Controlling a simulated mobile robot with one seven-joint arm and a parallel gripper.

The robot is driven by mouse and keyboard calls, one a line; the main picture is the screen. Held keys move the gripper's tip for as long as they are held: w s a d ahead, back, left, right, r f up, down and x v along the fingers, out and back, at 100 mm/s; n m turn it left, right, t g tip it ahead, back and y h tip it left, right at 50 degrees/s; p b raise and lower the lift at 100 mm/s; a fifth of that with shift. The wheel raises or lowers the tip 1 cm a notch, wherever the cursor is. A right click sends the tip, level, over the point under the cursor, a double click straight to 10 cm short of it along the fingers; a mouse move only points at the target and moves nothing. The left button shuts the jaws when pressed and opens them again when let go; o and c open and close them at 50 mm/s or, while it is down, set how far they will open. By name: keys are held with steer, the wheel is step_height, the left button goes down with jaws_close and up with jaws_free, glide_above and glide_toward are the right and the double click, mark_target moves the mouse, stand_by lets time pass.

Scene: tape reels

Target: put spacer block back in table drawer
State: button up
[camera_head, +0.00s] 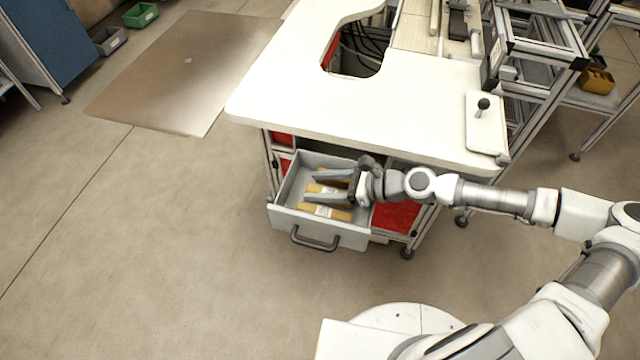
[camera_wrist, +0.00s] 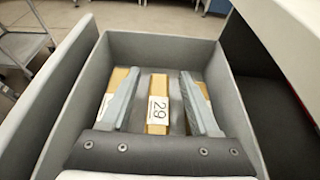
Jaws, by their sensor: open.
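The table drawer (camera_head: 345,236) is pulled open under the white worktop and holds yellow blocks with white labels. It also shows in the wrist view (camera_wrist: 240,108). A spacer block (camera_wrist: 157,118) labelled 29 lies in the drawer, lengthwise between my fingers. Similar blocks lie to its left (camera_wrist: 120,82) and right (camera_wrist: 204,91), partly hidden by the fingers. In the head view, the nearest block (camera_head: 322,212) lies along the drawer front. My gripper (camera_head: 309,184) is open and reaches into the drawer from the right. Its fingers (camera_wrist: 160,74) stand apart on either side of the middle block.
The white worktop (camera_head: 290,90) overhangs the back of the drawer, with a cut-out and a lever plate (camera_head: 487,130) at right.

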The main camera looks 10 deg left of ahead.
steer(key=shift+r, duration=0.15)
steer(key=shift+r, duration=0.3)
steer(key=shift+d+r, duration=0.25)
steer(key=shift+r, duration=0.05)
steer(key=v, duration=1.1)
steer(key=shift+d+p, duration=0.15)
steer(key=shift+p, duration=0.3)
steer(key=shift+s+r, duration=0.1)
